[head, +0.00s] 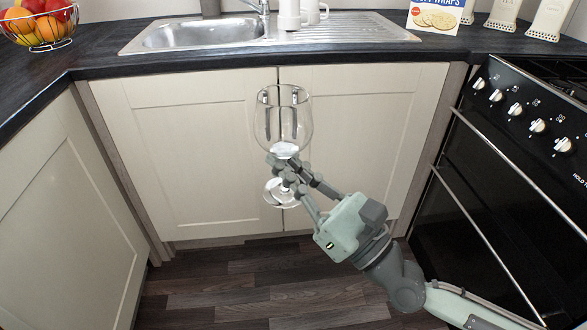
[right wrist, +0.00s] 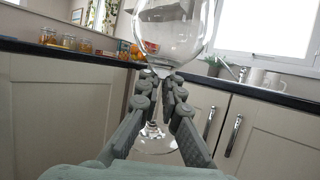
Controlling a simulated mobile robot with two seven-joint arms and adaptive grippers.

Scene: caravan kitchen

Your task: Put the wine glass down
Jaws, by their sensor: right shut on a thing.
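The wine glass (head: 283,118) is clear and upright in the head view, in front of the cream cupboard doors and below the counter's front edge. My right gripper (head: 284,170) is shut on its stem, with the bowl above the fingers and the round foot below them. In the right wrist view the bowl of the wine glass (right wrist: 172,30) rises above the fingertips of my right gripper (right wrist: 160,85), and the foot shows partly behind the fingers. The glass touches no surface that I can see. My left gripper is not in view.
The dark counter (head: 105,50) holds a steel sink (head: 205,34), white mugs (head: 290,15), a wraps box (head: 436,16), pale canisters (head: 550,18) and a wire fruit basket (head: 38,25). Bare counter lies left of the sink. A black cooker (head: 510,170) stands on the right.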

